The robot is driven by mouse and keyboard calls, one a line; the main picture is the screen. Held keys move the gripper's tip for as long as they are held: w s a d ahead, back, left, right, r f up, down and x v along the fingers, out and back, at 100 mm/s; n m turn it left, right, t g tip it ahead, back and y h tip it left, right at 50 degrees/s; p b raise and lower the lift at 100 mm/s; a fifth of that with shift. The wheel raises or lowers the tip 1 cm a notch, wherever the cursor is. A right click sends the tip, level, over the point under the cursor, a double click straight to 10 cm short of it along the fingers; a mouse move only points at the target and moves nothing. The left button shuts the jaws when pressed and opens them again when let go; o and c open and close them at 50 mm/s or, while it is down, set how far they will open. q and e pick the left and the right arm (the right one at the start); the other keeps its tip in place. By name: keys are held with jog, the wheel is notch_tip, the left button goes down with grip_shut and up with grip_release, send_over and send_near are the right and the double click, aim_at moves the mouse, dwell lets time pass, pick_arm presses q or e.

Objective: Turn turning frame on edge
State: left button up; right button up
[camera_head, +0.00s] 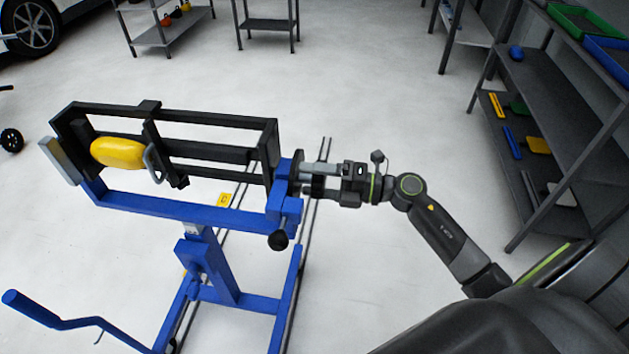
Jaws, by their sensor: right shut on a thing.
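The turning frame is a long black rectangular frame (205,120) held at both ends by a blue stand (175,207). Its black rails run left to right and it looks tilted about its long axis; the exact angle I cannot tell. A yellow rounded part (118,152) sits inside it at the left, beside a grey loop handle (154,162). My right gripper (318,180) is shut at the frame's right end, on the grey end piece by the blue upright; the fingers partly hide it. My left gripper is out of view.
A dark shelf rack (560,110) with colored tools and bins stands at the right. A black knob (278,240) sticks out below my right gripper. A blue crank-like bar (40,312) extends at lower left. Rail lines cross the floor (390,100), which is otherwise mostly clear.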

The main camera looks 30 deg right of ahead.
jog(key=shift+f, duration=0.1)
dwell(0.4)
jog(key=o, duration=1.4)
jog(key=shift+d, duration=0.1)
jog(key=b+v, duration=0.2)
jog(key=v, duration=1.5)
jog(key=shift+s+d, duration=0.1)
jog(key=shift+s, duration=0.05)
